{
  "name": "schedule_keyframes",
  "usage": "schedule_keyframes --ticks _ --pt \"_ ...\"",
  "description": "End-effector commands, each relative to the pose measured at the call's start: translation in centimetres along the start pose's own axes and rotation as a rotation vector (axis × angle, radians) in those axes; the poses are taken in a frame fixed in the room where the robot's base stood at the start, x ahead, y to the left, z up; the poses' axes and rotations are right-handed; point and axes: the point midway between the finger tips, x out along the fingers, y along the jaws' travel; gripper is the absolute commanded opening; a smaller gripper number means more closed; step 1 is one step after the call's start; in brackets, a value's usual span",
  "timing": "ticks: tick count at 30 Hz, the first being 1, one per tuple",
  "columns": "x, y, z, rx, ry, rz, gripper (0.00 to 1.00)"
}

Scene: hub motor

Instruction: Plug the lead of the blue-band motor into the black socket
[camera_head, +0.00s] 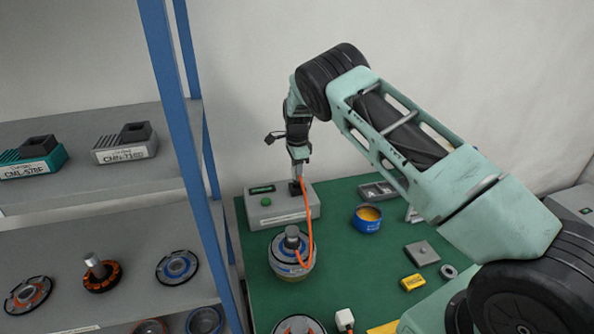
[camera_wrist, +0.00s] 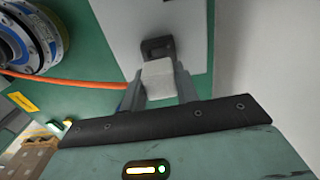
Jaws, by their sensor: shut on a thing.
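The blue-band motor (camera_head: 291,262) stands on the green mat, with an orange lead (camera_head: 309,225) looping up from it to my gripper (camera_head: 298,172). In the wrist view the motor (camera_wrist: 28,36) is at the upper left and its lead (camera_wrist: 70,81) runs to the fingers. My gripper (camera_wrist: 158,88) is shut on the lead's pale plug (camera_wrist: 157,76). The black socket (camera_wrist: 157,48) is on the grey box (camera_head: 285,210), right in front of the plug. I cannot tell whether the plug touches or enters it; the fingers hide the contact in the head view.
A blue tin (camera_head: 367,220), a yellow block (camera_head: 412,283) and a grey metal plate (camera_head: 422,253) lie to the right. A second white plug (camera_head: 344,319) is at the front. A shelf with blue posts (camera_head: 178,130) stands close on the left.

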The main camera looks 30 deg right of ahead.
Motion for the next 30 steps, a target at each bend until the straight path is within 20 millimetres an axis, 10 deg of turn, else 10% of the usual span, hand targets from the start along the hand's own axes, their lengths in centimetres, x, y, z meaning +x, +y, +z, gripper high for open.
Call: schedule_keyframes --ticks 30 --pt "2.0 0.0 0.0 0.001 0.0 -0.001 0.01"
